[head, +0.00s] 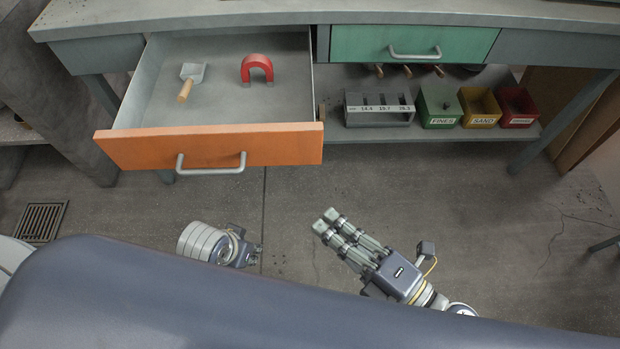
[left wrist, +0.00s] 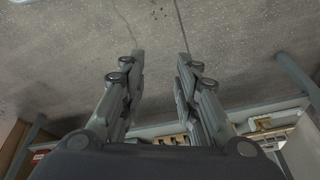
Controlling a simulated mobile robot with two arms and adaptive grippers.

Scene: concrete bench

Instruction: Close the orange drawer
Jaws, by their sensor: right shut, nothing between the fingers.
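The orange drawer (head: 210,147) is pulled far out of the bench at the left of the head view. Its orange front has a grey bar handle (head: 211,170). A scoop with a wooden grip (head: 186,88) and a red magnet (head: 257,66) lie inside. My right gripper (head: 326,220) is shut and empty, over the floor in front of the bench, below and right of the drawer front. My left gripper (left wrist: 162,62) has its fingers apart with nothing between them in the left wrist view. In the head view its wrist is below the handle, apart from it.
A green drawer (head: 414,43) beside it is shut. The shelf below holds a grey slotted rack (head: 379,118) and green (head: 440,101), yellow (head: 481,106) and red (head: 517,106) bins. Bench legs stand at both sides. The floor in front is clear, with a drain grate (head: 41,222) at left.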

